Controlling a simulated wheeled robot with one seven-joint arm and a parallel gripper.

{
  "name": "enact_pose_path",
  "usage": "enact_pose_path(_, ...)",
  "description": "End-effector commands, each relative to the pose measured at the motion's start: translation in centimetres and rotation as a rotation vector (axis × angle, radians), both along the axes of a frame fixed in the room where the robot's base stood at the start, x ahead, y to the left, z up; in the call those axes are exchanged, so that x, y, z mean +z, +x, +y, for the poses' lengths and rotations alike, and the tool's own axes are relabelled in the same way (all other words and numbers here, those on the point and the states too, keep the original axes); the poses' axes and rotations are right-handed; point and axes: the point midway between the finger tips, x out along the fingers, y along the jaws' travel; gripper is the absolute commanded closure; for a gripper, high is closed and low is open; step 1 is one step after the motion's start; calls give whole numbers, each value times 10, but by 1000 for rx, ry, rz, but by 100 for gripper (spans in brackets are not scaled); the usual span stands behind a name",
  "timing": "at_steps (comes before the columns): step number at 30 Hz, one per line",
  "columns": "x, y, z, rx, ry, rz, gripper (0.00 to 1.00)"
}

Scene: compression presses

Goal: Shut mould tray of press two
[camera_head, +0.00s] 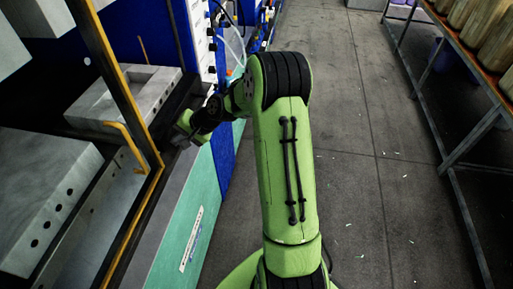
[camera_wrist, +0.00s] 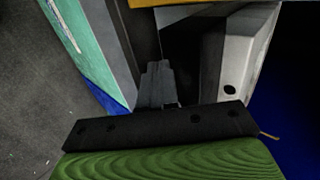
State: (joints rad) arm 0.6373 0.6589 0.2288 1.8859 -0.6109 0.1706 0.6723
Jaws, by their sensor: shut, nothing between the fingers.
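Two grey mould blocks show at the left of the head view: a nearer one (camera_head: 50,175) with a row of holes in its side, and a farther one (camera_head: 120,95). I cannot tell which one belongs to press two's tray. A yellow bent handle (camera_head: 128,145) stands at the near side of the farther block. My gripper (camera_head: 183,138) is beside the farther block, to the right of that handle and apart from it. In the wrist view my gripper (camera_wrist: 158,72) has its fingers shut and empty, beside a pale block (camera_wrist: 232,60) with a dark hole.
A yellow post (camera_head: 118,75) rises between the two blocks. A teal and blue panel (camera_head: 190,215) runs along the front of the machines. A rack with an orange shelf edge (camera_head: 460,45) lines the right side. The grey floor (camera_head: 365,150) between is clear apart from small scraps.

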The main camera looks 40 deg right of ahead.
Motion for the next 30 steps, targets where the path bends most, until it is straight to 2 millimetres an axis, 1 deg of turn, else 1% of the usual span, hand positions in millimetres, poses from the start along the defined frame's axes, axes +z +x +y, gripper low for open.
enact_pose_path(1,1,11,10,5,-1,-1,100)
enact_pose_path(6,0,42,32,-1,-3,3,100)
enact_pose_path(9,0,55,41,-2,-4,4,100)
enact_pose_path(12,-1,64,47,-4,-5,4,100)
enact_pose_path(18,-2,71,52,-5,-6,7,100)
enact_pose_path(30,-2,72,52,-6,-6,6,100)
